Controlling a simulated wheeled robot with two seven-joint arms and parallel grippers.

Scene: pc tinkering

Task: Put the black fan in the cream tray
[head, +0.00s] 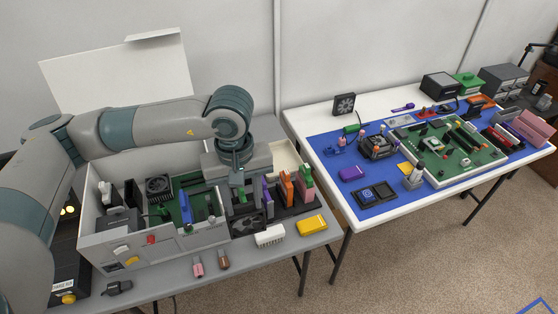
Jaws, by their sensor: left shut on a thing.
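My left gripper (241,195) reaches down from above over the grey table, beside the right wall of the open PC case. It is shut on a black fan (247,222) just below its fingers; whether the fan still touches what is under it cannot be told. The cream tray (286,156) lies behind and to the right of the gripper, partly hidden by the wrist and by upright parts. Another black fan (344,104) stands on the far white table. My right gripper does not show.
The open PC case (150,240) stands left of the gripper. A dark rack (290,208) with upright coloured cards is to the right. A white comb-like block (269,236) and a yellow block (312,226) lie in front. The blue mat (340,190) holds many parts.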

